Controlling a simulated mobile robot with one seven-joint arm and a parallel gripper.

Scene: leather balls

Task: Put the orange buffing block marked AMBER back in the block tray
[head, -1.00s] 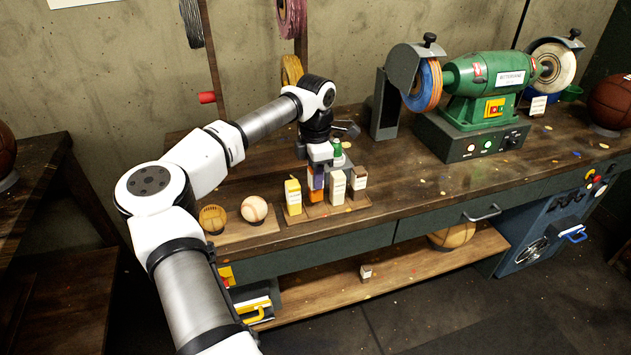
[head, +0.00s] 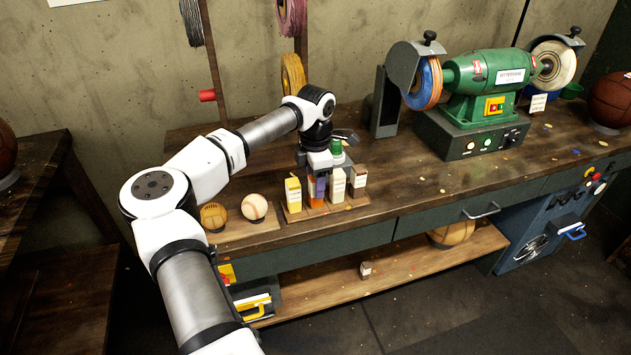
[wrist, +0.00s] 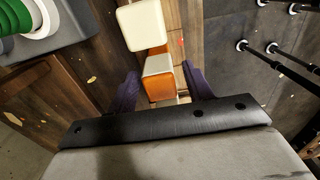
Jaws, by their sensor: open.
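The orange buffing block (head: 316,200) stands in the block tray (head: 325,208) on the bench, between a yellow block (head: 293,196) and a cream block (head: 337,187). No marking on it is readable. My gripper (head: 317,186) points down over it, with a purple finger covering part of its upper face. In the wrist view the orange block (wrist: 160,82) stands between the two spread purple fingers of my gripper (wrist: 162,88). The cream block (wrist: 142,25) is just beyond it. The block's base is mostly hidden.
A brown-and-white block (head: 358,181) stands at the tray's right end. A small block (head: 366,269) lies on the lower shelf. A green grinder (head: 490,85) stands at right. The bench front has free room.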

